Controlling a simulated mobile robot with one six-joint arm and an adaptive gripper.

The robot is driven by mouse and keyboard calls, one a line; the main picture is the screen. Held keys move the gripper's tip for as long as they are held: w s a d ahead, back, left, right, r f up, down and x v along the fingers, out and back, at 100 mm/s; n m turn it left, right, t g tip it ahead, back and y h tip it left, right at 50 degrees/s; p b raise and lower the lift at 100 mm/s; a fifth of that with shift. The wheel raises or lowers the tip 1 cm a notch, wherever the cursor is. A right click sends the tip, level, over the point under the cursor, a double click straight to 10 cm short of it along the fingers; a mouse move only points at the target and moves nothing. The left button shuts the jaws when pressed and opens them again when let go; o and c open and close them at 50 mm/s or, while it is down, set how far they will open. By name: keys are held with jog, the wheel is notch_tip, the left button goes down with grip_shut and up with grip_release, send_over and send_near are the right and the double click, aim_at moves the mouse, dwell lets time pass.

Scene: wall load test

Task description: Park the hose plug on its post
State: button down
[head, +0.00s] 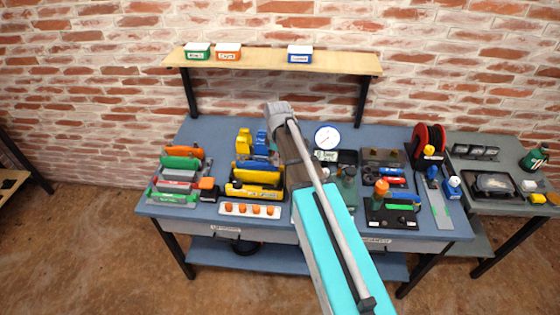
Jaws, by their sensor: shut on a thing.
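My arm reaches from the lower right up over the middle of the blue workbench (225,130), ending in a grey joint near the back. I cannot see my gripper's fingers; they seem hidden behind or beyond the arm. I cannot make out the hose plug. I cannot tell which upright is its post. A black block (388,222) with an orange-topped part (381,187) stands right of the arm. A dark green-grey knobbed part (348,174) stands close to the arm's right side. A round white gauge (327,138) stands behind it.
A red reel (428,144) stands at the bench's right. Yellow (254,191) and green-handled tools (180,162) crowd the left, with a white strip of orange knobs (250,209) in front. A wooden shelf (320,62) overhangs the back. A grey side table (478,178) adjoins at right.

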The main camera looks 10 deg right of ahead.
jog(key=w+d+f+b, duration=0.4)
jog(key=w, duration=0.1)
jog(key=w+d+f+b, duration=0.4)
jog(key=w+f, duration=0.1)
jog(key=w, duration=0.1)
jog(key=w+d+f+b, duration=0.4)
jog(key=w+b, duration=0.1)
jog(key=w, duration=0.1)
jog(key=shift+d+f, duration=0.15)
jog(key=shift+f, duration=0.2)
jog(key=shift+s+f+b, duration=0.1)
jog(key=shift+f+b, duration=2.25)
jog(key=shift+b, duration=0.05)
jog(key=shift+f+b, duration=1.25)
jog(key=shift+b, duration=0.05)
jog(key=shift+c, duration=0.8)
grip_release()
